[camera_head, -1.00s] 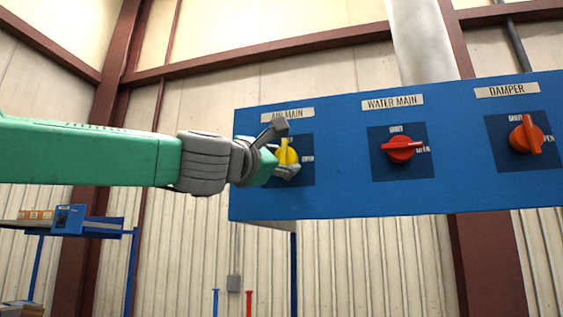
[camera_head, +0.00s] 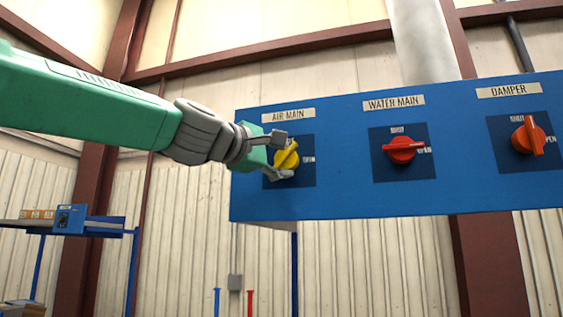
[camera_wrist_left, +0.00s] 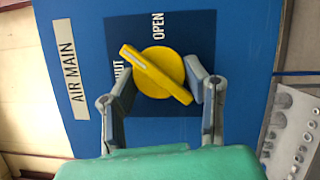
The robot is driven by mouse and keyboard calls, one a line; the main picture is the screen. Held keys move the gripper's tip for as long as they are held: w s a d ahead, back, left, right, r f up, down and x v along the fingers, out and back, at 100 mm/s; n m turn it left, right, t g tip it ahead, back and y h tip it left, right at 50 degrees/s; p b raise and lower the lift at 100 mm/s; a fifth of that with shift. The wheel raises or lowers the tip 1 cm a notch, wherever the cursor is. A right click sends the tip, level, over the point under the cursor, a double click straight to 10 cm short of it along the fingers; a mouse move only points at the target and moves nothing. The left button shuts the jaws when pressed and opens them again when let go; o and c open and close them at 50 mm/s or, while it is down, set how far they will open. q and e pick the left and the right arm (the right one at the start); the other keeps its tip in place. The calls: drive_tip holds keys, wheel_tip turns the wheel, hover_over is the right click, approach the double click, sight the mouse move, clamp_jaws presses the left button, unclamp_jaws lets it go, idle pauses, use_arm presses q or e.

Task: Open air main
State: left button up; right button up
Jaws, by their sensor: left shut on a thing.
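The yellow air main knob (camera_head: 287,157) sits on a dark square plate under the AIR MAIN label (camera_head: 288,115), at the left end of the blue panel. My left gripper (camera_head: 281,156) has its fingers on either side of the knob and is shut on it. In the left wrist view the knob (camera_wrist_left: 157,74) lies between the two fingers (camera_wrist_left: 160,93). Its handle is tilted, its marked end between the SHUT and OPEN words. My right gripper is not in view.
On the same blue panel (camera_head: 340,195) are the red water main knob (camera_head: 402,150), its handle level, and the orange damper knob (camera_head: 528,138), its handle near upright. A blue shelf (camera_head: 100,232) with boxes stands at the far left.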

use_arm(q)
drive_tip(key=m, duration=0.2)
drive_tip(key=m+g+y, duration=0.1)
drive_tip(key=m, duration=0.2)
drive_tip(key=shift+d+g+y, duration=0.15)
drive_tip(key=shift+g+y, duration=0.15)
drive_tip(key=m+y, duration=0.1)
drive_tip(key=m, duration=0.2)
drive_tip(key=shift+d+m+g+y, duration=0.1)
drive_tip(key=shift+m+g+y, duration=0.2)
drive_tip(key=shift+m+y, duration=0.1)
drive_tip(key=o, duration=1.1)
drive_tip(key=shift+c, duration=0.2)
drive_tip(key=shift+o, duration=0.4)
drive_tip(key=shift+w+r, duration=0.1)
drive_tip(key=shift+w, duration=0.05)
